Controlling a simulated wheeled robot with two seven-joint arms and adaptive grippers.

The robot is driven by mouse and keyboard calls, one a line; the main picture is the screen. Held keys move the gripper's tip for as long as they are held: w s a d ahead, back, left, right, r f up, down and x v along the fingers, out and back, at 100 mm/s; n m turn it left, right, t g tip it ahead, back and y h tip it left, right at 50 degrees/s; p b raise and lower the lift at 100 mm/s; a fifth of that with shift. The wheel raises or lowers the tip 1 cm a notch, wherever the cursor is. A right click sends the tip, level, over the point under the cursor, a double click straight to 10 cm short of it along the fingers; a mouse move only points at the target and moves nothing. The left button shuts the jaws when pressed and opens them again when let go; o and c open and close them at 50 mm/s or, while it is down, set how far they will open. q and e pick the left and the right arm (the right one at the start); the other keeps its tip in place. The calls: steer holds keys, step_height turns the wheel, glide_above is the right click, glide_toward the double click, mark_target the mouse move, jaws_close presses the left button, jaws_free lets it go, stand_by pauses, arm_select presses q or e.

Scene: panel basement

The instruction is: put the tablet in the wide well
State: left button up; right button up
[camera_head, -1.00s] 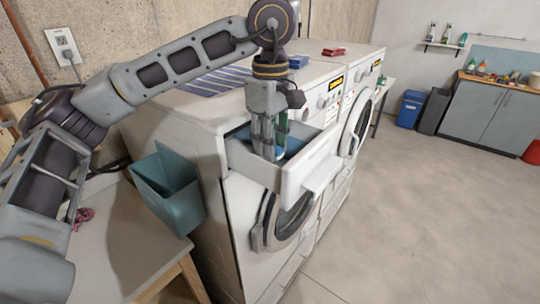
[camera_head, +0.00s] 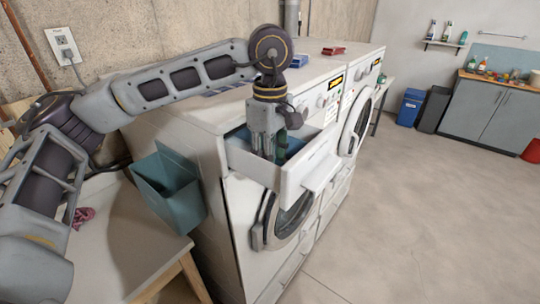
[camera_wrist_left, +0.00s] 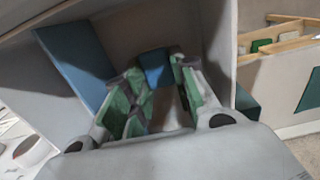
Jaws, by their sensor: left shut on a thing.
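The open detergent drawer (camera_head: 310,166) juts from the front of the near white washer. My left gripper (camera_head: 267,156) points down with its fingertips inside the drawer, below its rim. In the left wrist view its green-padded fingers (camera_wrist_left: 157,72) are shut on a small blue block, the tablet (camera_wrist_left: 155,66), which shows between the tips. In the head view the fingers and drawer wall hide the tablet. A blue surface (camera_wrist_left: 78,60) lies inside the drawer beside the fingers. I cannot tell clearly where the wide well's edges are. My right gripper is not in view.
A teal bin (camera_head: 170,190) hangs at the washer's left side, above a pale table (camera_head: 125,250). The round washer door (camera_head: 285,220) is below the drawer. A blue box (camera_head: 299,61) and a red item (camera_head: 333,51) lie on top. The floor at right is clear.

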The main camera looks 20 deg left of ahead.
arm_select(q)
steer(key=shift+f, duration=0.15)
steer(key=o, duration=0.9)
steer(key=shift+r, duration=6.15)
